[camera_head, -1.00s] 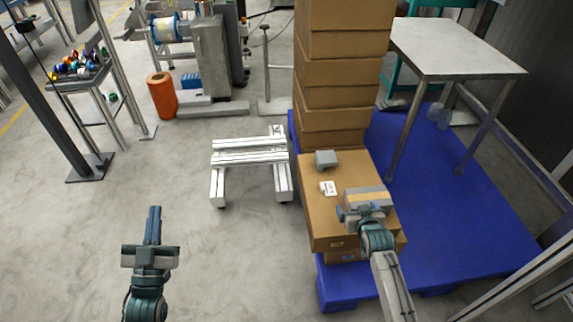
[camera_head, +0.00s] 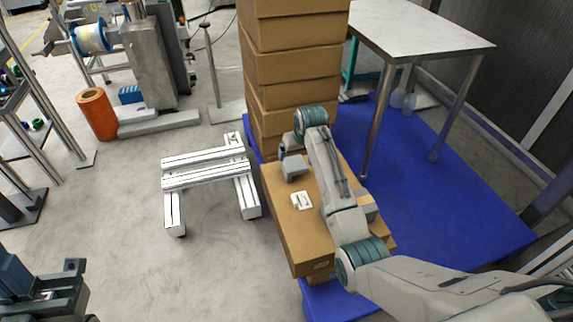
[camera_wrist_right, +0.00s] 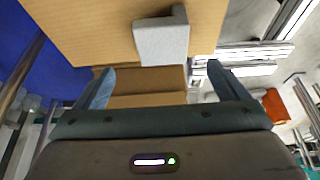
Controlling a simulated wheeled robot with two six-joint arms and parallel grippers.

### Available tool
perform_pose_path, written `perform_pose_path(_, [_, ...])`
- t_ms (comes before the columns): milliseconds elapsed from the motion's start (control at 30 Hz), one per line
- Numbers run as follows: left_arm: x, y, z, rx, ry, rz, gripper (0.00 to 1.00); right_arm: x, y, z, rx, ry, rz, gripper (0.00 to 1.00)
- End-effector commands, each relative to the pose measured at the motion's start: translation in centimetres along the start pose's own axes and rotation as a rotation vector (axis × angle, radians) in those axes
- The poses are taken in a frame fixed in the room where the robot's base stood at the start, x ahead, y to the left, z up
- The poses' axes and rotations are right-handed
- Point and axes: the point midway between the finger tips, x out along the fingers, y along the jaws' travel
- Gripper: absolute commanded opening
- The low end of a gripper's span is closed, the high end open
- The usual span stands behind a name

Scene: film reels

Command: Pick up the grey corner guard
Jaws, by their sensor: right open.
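The low cardboard box (camera_head: 290,228) stands on a blue pallet (camera_head: 440,190), before a tall stack of boxes (camera_head: 295,60). A white metal frame (camera_head: 207,172) stands left; a table (camera_head: 420,28) stands right.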

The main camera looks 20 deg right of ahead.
Motion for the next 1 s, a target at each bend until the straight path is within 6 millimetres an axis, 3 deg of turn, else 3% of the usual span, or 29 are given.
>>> perform_pose_path(200, [-0.6, 0.0, 0.0, 0.003, 0.027, -0.009, 0.00, 3.7, 0.0, 0.2, 0.000, -0.006, 0.000, 0.94])
perform_pose_path(467, [-0.8, 0.0, 0.0, 0.005, 0.045, -0.016, 0.00, 5.9, -0.1, 0.1, 0.000, -0.003, 0.000, 0.94])
perform_pose_path(700, [-1.5, 0.0, -0.1, 0.009, 0.089, -0.031, 0.00, 9.6, -0.4, 0.0, 0.000, -0.003, 0.000, 0.94])
perform_pose_path(1000, [-1.2, -0.1, -0.1, 0.009, 0.097, -0.034, 0.00, 10.4, -0.3, -0.1, 0.000, -0.001, 0.000, 0.94])
